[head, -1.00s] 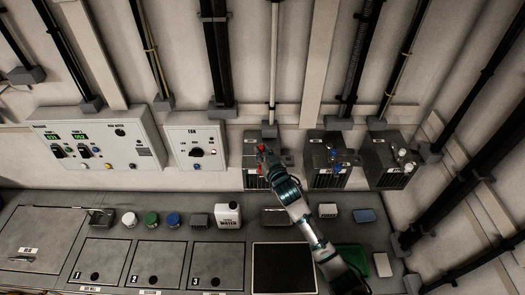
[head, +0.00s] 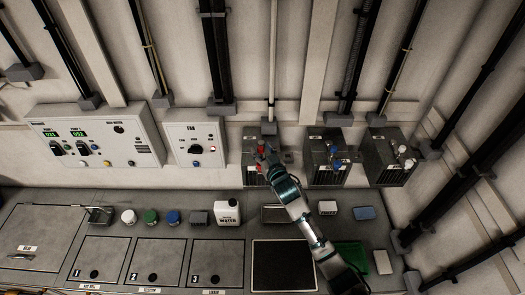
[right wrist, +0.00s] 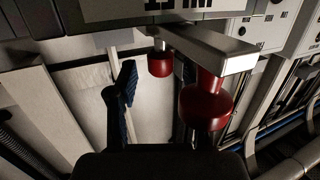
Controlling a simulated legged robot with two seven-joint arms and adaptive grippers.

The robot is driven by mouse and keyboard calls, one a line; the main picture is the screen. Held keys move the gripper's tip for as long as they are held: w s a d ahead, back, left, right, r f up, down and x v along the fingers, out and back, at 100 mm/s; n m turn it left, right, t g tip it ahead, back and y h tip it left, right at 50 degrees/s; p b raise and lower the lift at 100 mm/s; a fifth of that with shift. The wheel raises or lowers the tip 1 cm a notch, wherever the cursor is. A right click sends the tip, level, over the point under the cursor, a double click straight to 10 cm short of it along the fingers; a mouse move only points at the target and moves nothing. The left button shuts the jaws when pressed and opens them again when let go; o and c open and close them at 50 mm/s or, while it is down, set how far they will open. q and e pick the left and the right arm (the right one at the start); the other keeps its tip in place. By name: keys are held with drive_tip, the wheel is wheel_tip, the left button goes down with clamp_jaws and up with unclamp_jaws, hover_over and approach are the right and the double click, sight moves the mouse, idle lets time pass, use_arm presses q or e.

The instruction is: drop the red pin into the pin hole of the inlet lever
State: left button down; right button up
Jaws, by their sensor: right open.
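My right gripper (head: 270,157) is at the front of the leftmost of three dark grey wall units, close to its red parts (head: 260,149). In the right wrist view the gripper (right wrist: 158,105) is open, with one dark finger at left and the other partly hidden at right. A bare metal lever bar (right wrist: 215,48) crosses above the fingers. A small red cylinder (right wrist: 160,65) is at its left end, and a larger red knob (right wrist: 206,106) is at its right, overlapping the right finger. I cannot tell whether the small cylinder is seated in a pin hole. My left gripper is not shown.
The middle unit (head: 326,174) has blue parts and the right unit (head: 390,178) has white ones. Control boxes (head: 98,139) are on the wall at left. The counter holds a white water jug (head: 228,213), round caps, a dark mat (head: 284,266) and a green tray (head: 353,255).

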drive_tip(key=shift+s+f, duration=0.15)
drive_tip(key=shift+f, duration=0.2)
